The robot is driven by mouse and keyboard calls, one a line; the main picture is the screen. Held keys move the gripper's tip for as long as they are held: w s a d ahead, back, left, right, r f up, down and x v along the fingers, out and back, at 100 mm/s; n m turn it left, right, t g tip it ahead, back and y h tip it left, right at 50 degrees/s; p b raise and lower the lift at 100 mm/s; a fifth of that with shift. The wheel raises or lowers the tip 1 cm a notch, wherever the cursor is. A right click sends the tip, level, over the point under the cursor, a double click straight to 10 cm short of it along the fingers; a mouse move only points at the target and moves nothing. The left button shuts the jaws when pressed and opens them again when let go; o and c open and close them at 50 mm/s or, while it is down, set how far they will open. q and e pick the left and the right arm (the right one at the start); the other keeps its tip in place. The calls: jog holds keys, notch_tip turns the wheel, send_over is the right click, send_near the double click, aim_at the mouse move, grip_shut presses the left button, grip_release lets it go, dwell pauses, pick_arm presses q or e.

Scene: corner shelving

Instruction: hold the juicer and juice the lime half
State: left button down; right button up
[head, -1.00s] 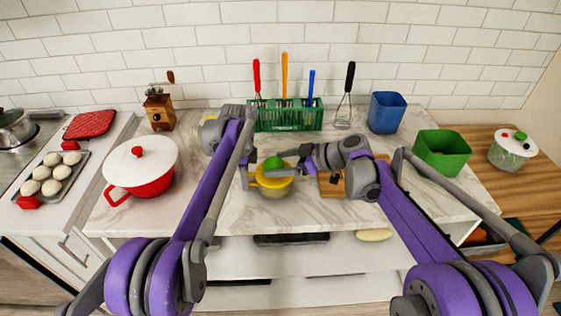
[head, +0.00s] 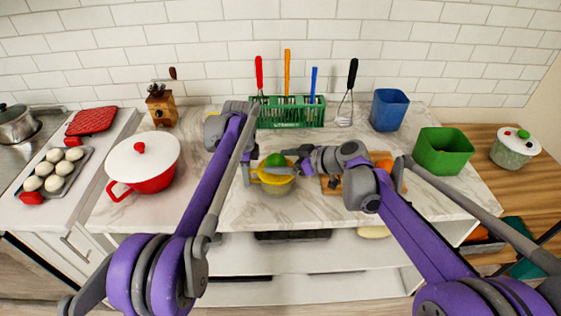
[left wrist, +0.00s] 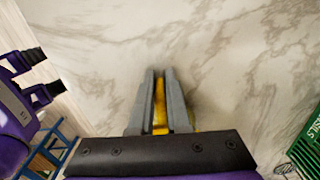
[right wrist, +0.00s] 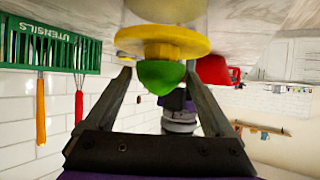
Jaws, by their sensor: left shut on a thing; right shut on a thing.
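The juicer has a yellow top (head: 270,178) over a pale bowl (head: 280,188) and stands on the marble counter. The green lime half (head: 278,160) sits over the middle of the yellow top; it also shows in the right wrist view (right wrist: 161,76) against the yellow disc (right wrist: 165,42). My left gripper (head: 252,177) is shut on a yellow part of the juicer at its left side, seen as a yellow strip (left wrist: 159,100) in the left wrist view. My right gripper (right wrist: 158,70) is shut on the lime half. The juicer's cone is hidden.
A wooden board (head: 331,185) with an orange item (head: 384,164) lies right of the juicer, partly behind my right arm. A green utensil basket (head: 290,117) stands behind. A red pot (head: 152,183) is left; blue (head: 389,110) and green (head: 443,153) bins are right.

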jog(key=n+g, duration=0.2)
jog(key=w+n+g+y, duration=0.1)
jog(key=n+g, duration=0.1)
jog(key=shift+d+f+y, duration=0.15)
jog(key=shift+y, duration=0.15)
jog(key=n+g, duration=0.4)
jog(key=shift+w+d, duration=0.1)
jog(key=shift+w, duration=0.05)
jog(key=m+t, duration=0.3)
jog(key=s+m+t, duration=0.1)
jog(key=m+t, duration=0.1)
jog(key=shift+s+a, duration=0.1)
jog(key=shift+a, duration=0.15)
jog(key=m+t+h, duration=0.1)
jog(key=m+t, duration=0.1)
jog(key=m+t+h, duration=0.1)
jog(key=m, duration=0.1)
jog(key=shift+s+a+t+h, duration=0.2)
jog(key=shift+s+t+h, duration=0.1)
jog(key=shift+t, duration=0.1)
jog(key=shift+m+t+h, duration=0.7)
jog(key=shift+m+h, duration=0.1)
jog(key=shift+m, duration=0.3)
jog(key=shift+r, duration=4.1)
